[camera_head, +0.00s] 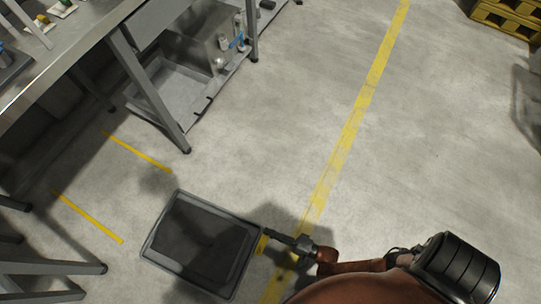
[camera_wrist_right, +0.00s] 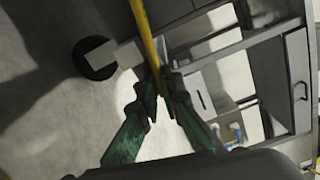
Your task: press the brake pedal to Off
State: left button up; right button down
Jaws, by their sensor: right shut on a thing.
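A grey rectangular bin or trolley top (camera_head: 148,243) with a dark inside is at the lower middle of the head view. A yellow piece (camera_head: 262,243) shows at its right edge. My right gripper (camera_head: 272,237) reaches it from the right. In the right wrist view, the green fingers of this gripper (camera_wrist_right: 160,86) are closed around a thin yellow bar (camera_wrist_right: 144,32). I cannot make out a brake pedal in either view. The floor under the bin is hidden. My left gripper is not in view.
A metal bench (camera_head: 65,62) with steel legs runs along the left. A steel unit with a lower shelf (camera_head: 178,95) stands at the upper left. Yellow pallets (camera_head: 507,18) are at the top right. The floor between, with a yellow line (camera_head: 350,130), is clear.

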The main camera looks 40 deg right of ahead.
notch_tip(320, 180, up, 2)
jog(key=n+p, duration=0.1)
jog(key=n, duration=0.4)
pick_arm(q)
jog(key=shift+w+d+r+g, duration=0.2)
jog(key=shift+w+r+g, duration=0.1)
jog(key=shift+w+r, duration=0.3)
pick_arm(e)
jog(key=shift+n, duration=0.3)
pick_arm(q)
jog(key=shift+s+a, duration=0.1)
pick_arm(e)
jog(key=shift+r, duration=0.1)
jog(key=c, duration=2.1)
grip_release()
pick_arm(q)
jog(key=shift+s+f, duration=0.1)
pick_arm(e)
jog(key=shift+r, duration=0.1)
